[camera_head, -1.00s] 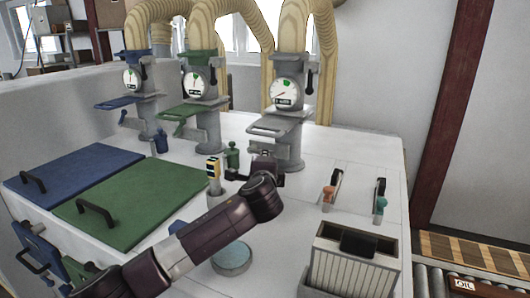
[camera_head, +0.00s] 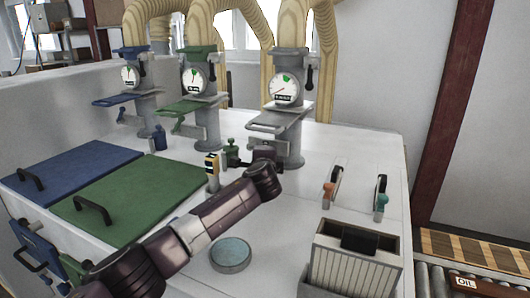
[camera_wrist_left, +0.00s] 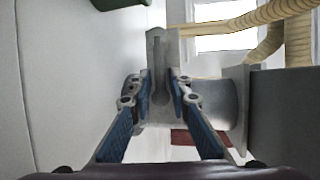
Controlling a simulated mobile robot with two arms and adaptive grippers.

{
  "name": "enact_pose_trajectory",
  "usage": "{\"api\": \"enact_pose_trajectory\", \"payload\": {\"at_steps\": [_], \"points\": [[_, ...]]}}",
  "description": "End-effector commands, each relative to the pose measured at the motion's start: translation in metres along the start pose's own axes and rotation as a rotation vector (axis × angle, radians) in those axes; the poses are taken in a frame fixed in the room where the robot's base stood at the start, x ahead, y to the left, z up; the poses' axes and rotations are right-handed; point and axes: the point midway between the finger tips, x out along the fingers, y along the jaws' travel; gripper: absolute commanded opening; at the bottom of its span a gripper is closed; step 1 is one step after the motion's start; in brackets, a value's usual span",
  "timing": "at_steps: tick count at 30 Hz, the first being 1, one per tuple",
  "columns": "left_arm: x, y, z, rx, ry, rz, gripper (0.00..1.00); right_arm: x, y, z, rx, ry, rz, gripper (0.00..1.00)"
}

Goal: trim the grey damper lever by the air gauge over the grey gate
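The grey gate (camera_head: 276,121) is a flat slotted plate on the grey column at the right of three. The round white air gauge (camera_head: 284,87) above it has a green sector and a thin needle. A dark lever (camera_head: 309,76) stands at the gauge's right side. My right gripper is out of view.
Green (camera_head: 202,81) and blue (camera_head: 129,77) gauge columns stand to the left. Blue (camera_head: 75,168) and green (camera_head: 135,203) lids cover the bench's left. A slatted box (camera_head: 345,270) is front right.

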Motion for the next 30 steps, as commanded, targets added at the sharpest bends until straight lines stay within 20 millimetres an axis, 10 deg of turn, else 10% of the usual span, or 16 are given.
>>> {"api": "enact_pose_trajectory", "payload": {"at_steps": [7,30], "points": [[0.0,0.0,0.0,0.0,0.0,0.0,0.0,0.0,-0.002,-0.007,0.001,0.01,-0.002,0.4],[-0.002,-0.012,0.003,-0.215,0.045,0.091,0.0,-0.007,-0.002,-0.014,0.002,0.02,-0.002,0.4]]}}
